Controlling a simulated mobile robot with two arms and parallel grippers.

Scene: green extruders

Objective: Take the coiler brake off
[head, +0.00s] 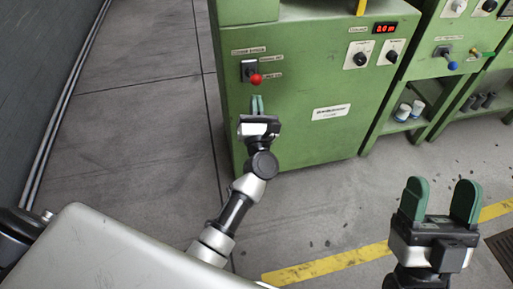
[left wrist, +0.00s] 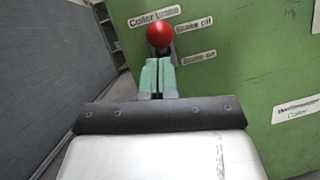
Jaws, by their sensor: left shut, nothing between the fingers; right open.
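The coiler brake lever is on the green machine front. Its red ball knob (head: 255,79) sticks out from a dark slotted plate (head: 247,68), with labels beside it. In the left wrist view the red knob (left wrist: 159,35) appears near the upper "Brake off" label (left wrist: 194,25), above the "Brake on" label (left wrist: 199,58). I cannot tell the lever's true position from these angles. My left gripper (head: 257,103) is shut and empty, its green fingers (left wrist: 157,75) just below the knob; contact is unclear. My right gripper (head: 440,200) is open and empty, far from the lever.
The green cabinet (head: 310,140) has a red display (head: 385,27) and two black dials. At right, another green unit has a blue-knobbed lever (head: 452,65) and a shelf with white containers (head: 403,112). A grey wall stands left; floor between is clear.

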